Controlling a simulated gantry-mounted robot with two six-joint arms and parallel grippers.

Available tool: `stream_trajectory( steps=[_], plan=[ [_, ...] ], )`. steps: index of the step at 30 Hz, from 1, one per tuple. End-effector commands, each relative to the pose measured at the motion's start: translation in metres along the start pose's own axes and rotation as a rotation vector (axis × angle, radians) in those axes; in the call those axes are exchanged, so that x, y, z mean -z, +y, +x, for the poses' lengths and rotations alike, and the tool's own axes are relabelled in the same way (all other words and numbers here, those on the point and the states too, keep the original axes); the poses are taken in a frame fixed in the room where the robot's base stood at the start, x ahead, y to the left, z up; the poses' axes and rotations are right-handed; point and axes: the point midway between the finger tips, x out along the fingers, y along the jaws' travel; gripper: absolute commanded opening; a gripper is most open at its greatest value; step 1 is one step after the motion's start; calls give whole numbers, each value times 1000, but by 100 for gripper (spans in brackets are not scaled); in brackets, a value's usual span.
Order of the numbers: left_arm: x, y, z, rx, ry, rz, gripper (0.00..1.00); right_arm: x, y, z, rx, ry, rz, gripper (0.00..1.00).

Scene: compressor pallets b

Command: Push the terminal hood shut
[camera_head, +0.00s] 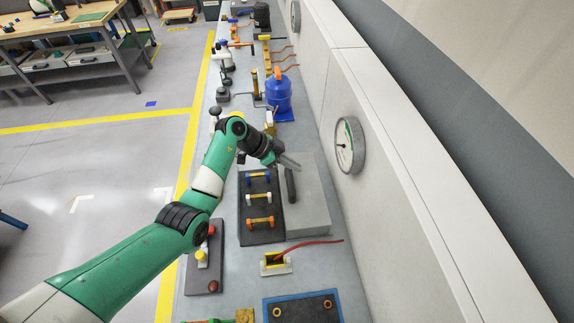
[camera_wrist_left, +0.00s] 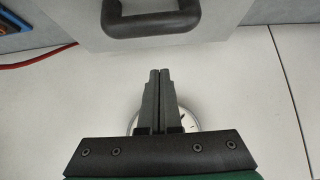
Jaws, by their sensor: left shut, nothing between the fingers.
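The terminal hood (camera_head: 312,208) is a light grey plate with a dark bar handle (camera_head: 291,185). It stands open along the right side of the dark terminal block (camera_head: 247,225), which carries blue, white and orange fuse-like pieces in plain sight. In the left wrist view the hood (camera_wrist_left: 215,12) fills the top, with its curved dark handle (camera_wrist_left: 150,27). My left gripper (camera_head: 297,164) is shut and empty, at the hood's far end near the handle. In the wrist view its fingertips (camera_wrist_left: 159,72) sit just below the hood's edge; contact cannot be told.
The wall with a round gauge (camera_head: 344,146) rises close on the right. A blue canister (camera_head: 278,95) stands beyond the hood. A button panel (camera_head: 204,262) lies at the left.

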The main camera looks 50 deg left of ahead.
Motion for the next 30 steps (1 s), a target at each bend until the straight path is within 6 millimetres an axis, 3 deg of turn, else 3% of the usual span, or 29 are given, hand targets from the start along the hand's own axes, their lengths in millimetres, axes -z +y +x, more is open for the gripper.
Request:
stream_trajectory(
  steps=[1, 10, 12, 18, 30],
  plan=[
    [-3, 1, 13, -3, -1, 1, 0, -6, 0, -6, 0, 0, 0, 50],
    [-2, 0, 62, -1, 0, 1, 0, -23, 0, -25, 0, 0, 0, 50],
    [-11, -1, 50, 2, 1, -1, 0, -18, 0, -20, 0, -1, 0, 50],
    [-29, 0, 38, 2, 0, -2, 0, -18, 0, -20, 0, 0, 0, 50],
    [-34, 0, 35, 1, 0, 0, 0, -18, 0, -20, 0, 0, 0, 50]
  ],
)
